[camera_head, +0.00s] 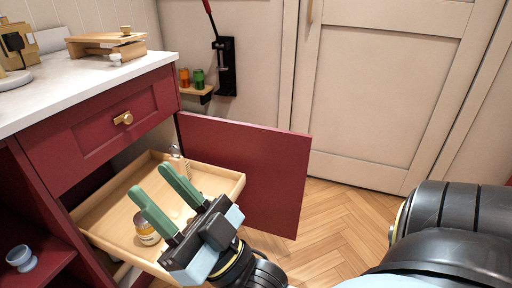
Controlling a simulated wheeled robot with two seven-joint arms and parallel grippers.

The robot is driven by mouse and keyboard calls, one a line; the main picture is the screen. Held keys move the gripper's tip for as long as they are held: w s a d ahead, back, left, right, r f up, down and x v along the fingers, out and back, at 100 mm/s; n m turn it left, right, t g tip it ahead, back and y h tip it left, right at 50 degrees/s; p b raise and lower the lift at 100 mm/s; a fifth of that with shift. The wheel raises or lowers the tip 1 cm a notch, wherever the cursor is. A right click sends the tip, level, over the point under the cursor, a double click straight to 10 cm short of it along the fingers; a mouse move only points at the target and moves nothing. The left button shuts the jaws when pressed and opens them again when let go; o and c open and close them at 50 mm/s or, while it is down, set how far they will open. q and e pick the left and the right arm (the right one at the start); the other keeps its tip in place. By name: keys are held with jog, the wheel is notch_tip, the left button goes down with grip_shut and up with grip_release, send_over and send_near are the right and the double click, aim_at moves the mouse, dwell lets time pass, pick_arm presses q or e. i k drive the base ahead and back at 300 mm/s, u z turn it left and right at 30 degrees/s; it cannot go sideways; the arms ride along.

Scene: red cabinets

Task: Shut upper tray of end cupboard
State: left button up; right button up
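The upper tray (112,208) is a light wooden pull-out tray in the red end cupboard (80,143), and it sticks out of the opening. A jar with a yellow label (146,230) and a small bottle (177,158) are in it. My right gripper (150,180) is over the tray, its two green fingers spread apart with nothing between them. The fingers and gripper body hide part of the tray's middle and front. I cannot tell whether they touch the tray. My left gripper is not in view.
The red cupboard door (250,172) stands open to the right of the tray. A shut drawer with a brass knob (123,118) is above it. A blue-grey cup (21,258) sits on a shelf at the lower left. Wooden floor (345,225) is clear beyond the door.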

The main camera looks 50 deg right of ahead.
aim_at(105, 219)
jog(key=z, duration=1.2)
jog(key=k, duration=0.5)
jog(key=u, duration=1.15)
jog(key=i, duration=0.7)
jog(key=z, duration=0.6)
